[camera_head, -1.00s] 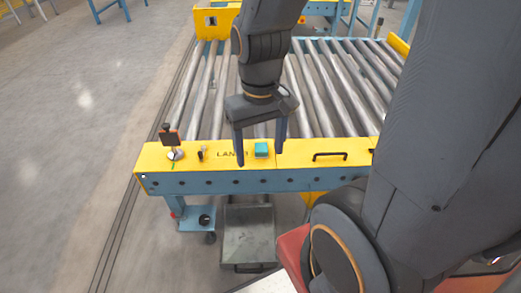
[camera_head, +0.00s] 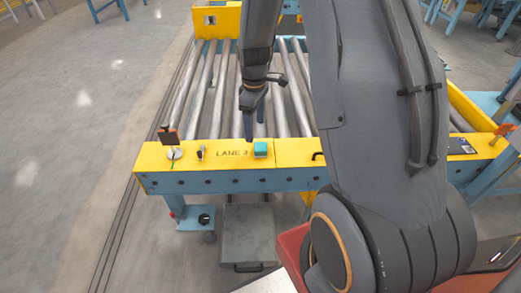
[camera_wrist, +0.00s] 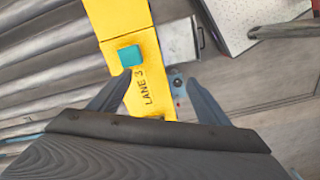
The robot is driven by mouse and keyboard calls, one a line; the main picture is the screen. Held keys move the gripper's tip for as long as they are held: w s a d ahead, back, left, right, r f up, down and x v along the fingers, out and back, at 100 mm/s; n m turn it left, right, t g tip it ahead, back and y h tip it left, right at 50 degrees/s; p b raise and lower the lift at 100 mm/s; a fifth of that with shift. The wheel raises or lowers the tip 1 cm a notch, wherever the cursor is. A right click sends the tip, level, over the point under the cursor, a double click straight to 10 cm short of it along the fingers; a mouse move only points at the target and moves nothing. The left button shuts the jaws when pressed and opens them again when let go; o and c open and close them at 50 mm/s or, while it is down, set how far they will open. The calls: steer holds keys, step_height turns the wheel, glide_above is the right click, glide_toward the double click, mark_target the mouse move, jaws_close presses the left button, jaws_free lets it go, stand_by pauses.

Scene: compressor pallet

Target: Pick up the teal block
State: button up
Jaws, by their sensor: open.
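The teal block (camera_head: 260,149) sits on the yellow top of the conveyor's front beam (camera_head: 220,158), just right of the "LANE 3" lettering. In the wrist view the teal block (camera_wrist: 130,56) lies beyond the fingertips, a little left of the middle between them. My gripper (camera_head: 254,130) hangs over the rollers behind the block, apart from it. In the wrist view my gripper (camera_wrist: 158,80) has its two fingers spread wide with nothing between them but the beam below. In the head view the fingers overlap and are seen nearly edge-on.
A small post with a dark plate (camera_head: 170,138) and a small dark knob (camera_head: 200,153) stand on the beam to the left. A black handle (camera_head: 317,156) is at the right, partly hidden by my arm. A grey metal box (camera_head: 248,237) lies below the beam.

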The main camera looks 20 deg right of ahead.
mark_target(260, 146)
steer(key=w+d+f+n, duration=0.1)
steer(key=w+f, duration=0.1)
steer(key=f, duration=0.1)
steer(key=w+d+f+n, duration=0.2)
steer(key=f, duration=0.2)
steer(key=w+d+f+n, duration=0.1)
steer(key=w+d+f, duration=0.1)
steer(key=f, duration=0.1)
steer(key=shift+d+f, duration=0.25)
steer(key=shift+w+d+f+n, duration=0.15)
steer(key=shift+f+n, duration=0.15)
steer(key=shift+f, duration=0.4)
steer(key=shift+w+a+f+p, duration=0.15)
steer(key=shift+f+p, duration=0.2)
steer(key=shift+f, duration=1.35)
steer(key=shift+w+a+f+p, duration=0.15)
steer(key=shift+f+p, duration=0.2)
steer(key=shift+f, duration=1.35)
steer(key=c, duration=1.3)
steer(key=shift+r, duration=0.1)
step_height(260, 146, up, 10)
steer(key=shift+f+b, duration=0.1)
steer(key=shift+b, duration=0.5)
